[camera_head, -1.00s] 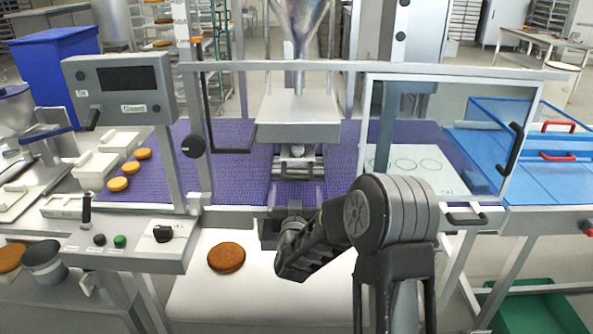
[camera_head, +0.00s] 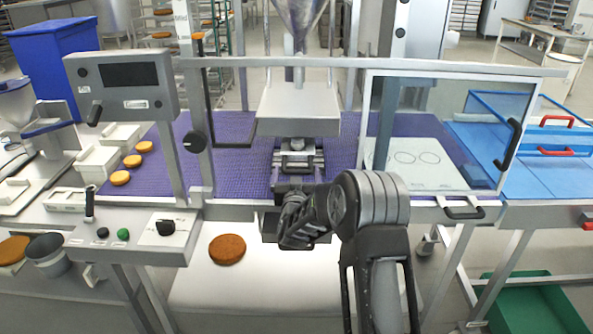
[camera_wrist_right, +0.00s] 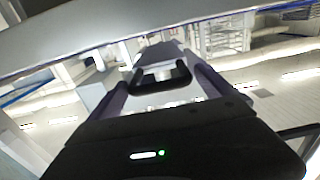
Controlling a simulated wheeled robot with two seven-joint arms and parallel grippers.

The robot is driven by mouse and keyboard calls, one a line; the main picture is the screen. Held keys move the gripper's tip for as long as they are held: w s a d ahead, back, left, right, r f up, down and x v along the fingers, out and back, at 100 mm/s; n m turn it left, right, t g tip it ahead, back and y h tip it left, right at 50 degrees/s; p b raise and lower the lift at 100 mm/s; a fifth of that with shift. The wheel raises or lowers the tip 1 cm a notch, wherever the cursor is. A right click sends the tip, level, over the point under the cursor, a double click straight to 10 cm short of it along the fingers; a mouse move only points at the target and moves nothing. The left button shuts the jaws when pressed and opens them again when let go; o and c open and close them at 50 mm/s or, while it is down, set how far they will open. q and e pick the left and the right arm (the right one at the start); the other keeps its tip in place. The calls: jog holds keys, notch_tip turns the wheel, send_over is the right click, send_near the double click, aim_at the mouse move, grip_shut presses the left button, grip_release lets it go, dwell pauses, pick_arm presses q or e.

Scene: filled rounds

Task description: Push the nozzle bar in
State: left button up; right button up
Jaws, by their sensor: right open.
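The nozzle bar (camera_head: 300,160) is a silvery piece under the pale hopper block (camera_head: 298,106), above the purple belt. My right gripper (camera_head: 295,184) is at the front of the machine, just before the bar, and partly hidden by its own wrist. In the right wrist view my two dark fingers (camera_wrist_right: 160,92) are spread apart. A dark U-shaped handle (camera_wrist_right: 162,88) shows between them, on a paler piece running away from me. Whether the fingers touch it, I cannot tell. My left gripper is not in view.
A control panel (camera_head: 128,238) with buttons stands at the left front. A clear guard (camera_head: 440,130) with a dark handle is to the right. A brown round (camera_head: 227,249) lies on the white surface below. Several rounds and pale trays (camera_head: 97,163) stand at the left.

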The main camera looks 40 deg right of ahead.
aim_at(297, 156)
jog(key=shift+c, duration=0.5)
jog(key=shift+w, duration=0.1)
jog(key=c, duration=1.7)
jog(key=shift+w+d+f+b, duration=0.1)
jog(key=shift+w+b, duration=0.05)
jog(key=shift+b, duration=0.2)
jog(key=b+x, duration=0.4)
jog(key=shift+w+d, duration=0.1)
jog(key=shift+w, duration=0.1)
jog(key=shift+d, duration=0.1)
